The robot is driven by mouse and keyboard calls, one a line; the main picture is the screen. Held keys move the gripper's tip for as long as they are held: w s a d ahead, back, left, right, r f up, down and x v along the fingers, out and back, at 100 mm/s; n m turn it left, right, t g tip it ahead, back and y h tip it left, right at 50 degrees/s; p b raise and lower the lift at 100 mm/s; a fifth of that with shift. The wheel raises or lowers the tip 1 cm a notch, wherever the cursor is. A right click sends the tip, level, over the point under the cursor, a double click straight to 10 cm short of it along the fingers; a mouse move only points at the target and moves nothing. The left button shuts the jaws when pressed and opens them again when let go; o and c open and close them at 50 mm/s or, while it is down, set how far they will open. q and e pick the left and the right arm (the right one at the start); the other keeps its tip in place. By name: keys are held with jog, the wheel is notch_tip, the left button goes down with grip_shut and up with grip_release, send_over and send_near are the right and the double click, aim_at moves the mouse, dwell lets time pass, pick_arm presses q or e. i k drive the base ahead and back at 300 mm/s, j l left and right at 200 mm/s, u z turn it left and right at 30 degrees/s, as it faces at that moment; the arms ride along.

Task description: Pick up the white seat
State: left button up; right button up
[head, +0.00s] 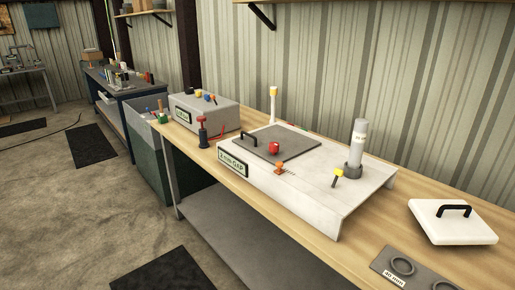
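A white square block with rounded corners and a black arched handle, which looks like the white seat (440,229), lies flat on the wooden bench (320,248) at the right of the head view. Its handle (453,210) stands up from its top and is unobstructed. Neither of my grippers shows in this view.
Left of the seat stands a large white fixture (330,195) with a grey handled plate (283,146), a red knob and an upright white cylinder (357,145). A grey plate with rings (395,268) lies in front of the seat. The corrugated wall is behind.

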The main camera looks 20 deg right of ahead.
aim_at(445, 221)
jog(key=z, duration=1.2)
